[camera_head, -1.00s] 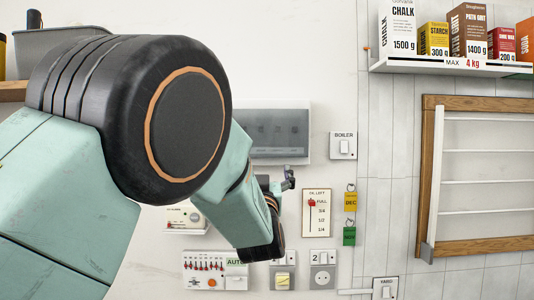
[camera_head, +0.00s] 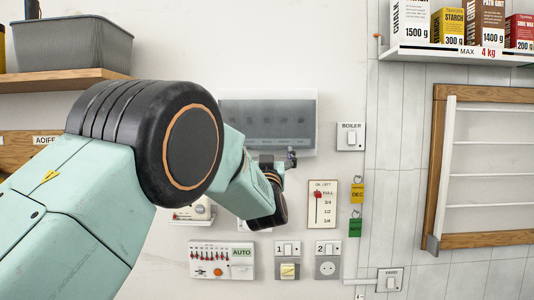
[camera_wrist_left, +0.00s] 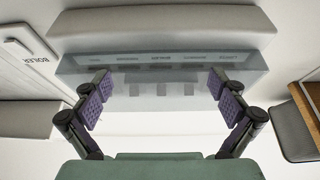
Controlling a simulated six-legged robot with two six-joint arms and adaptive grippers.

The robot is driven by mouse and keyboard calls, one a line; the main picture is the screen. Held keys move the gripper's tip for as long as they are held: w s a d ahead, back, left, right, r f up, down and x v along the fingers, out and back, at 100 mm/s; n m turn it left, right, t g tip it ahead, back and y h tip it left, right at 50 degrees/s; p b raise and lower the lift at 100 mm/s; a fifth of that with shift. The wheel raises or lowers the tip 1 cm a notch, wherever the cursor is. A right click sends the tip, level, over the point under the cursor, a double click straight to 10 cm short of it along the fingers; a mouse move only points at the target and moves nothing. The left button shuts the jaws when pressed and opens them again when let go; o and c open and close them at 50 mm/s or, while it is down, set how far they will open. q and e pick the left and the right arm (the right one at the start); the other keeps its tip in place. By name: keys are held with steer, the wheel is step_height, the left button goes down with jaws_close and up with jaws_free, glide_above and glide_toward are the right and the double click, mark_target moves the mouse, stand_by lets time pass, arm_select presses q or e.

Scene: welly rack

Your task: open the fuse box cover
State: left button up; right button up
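The fuse box (camera_head: 300,104) is a white wall box with a smoky see-through cover (camera_head: 268,118), which hangs down over its front. Behind the cover a row of dark switches shows faintly. In the left wrist view the cover (camera_wrist_left: 160,98) fills the middle, with labels and switches behind it. My left gripper (camera_head: 290,158) is at the lower edge of the box in the head view. In the left wrist view its purple-padded fingers (camera_wrist_left: 160,95) are spread wide with nothing between them. Whether they touch the cover I cannot tell. My right gripper is not in view.
A boiler switch (camera_head: 350,137) is just right of the box. Below are an oil gauge (camera_head: 322,204), a timer panel (camera_head: 222,260) and sockets (camera_head: 327,268). A shelf (camera_head: 455,53) with boxes and a wooden rack (camera_head: 438,150) stand to the right.

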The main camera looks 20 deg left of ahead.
arm_select(q)
steer(key=shift+s+a, duration=0.15)
steer(key=shift+a, duration=0.05)
steer(key=shift+c, duration=1.4)
steer(key=shift+s+d+r, duration=0.2)
steer(key=shift+d, duration=0.05)
steer(key=c, duration=0.3)
steer(key=shift+d, duration=0.1)
steer(key=shift+c, duration=0.9)
steer(key=shift+w+a, duration=0.1)
steer(key=shift+a, duration=0.1)
steer(key=c, duration=0.8)
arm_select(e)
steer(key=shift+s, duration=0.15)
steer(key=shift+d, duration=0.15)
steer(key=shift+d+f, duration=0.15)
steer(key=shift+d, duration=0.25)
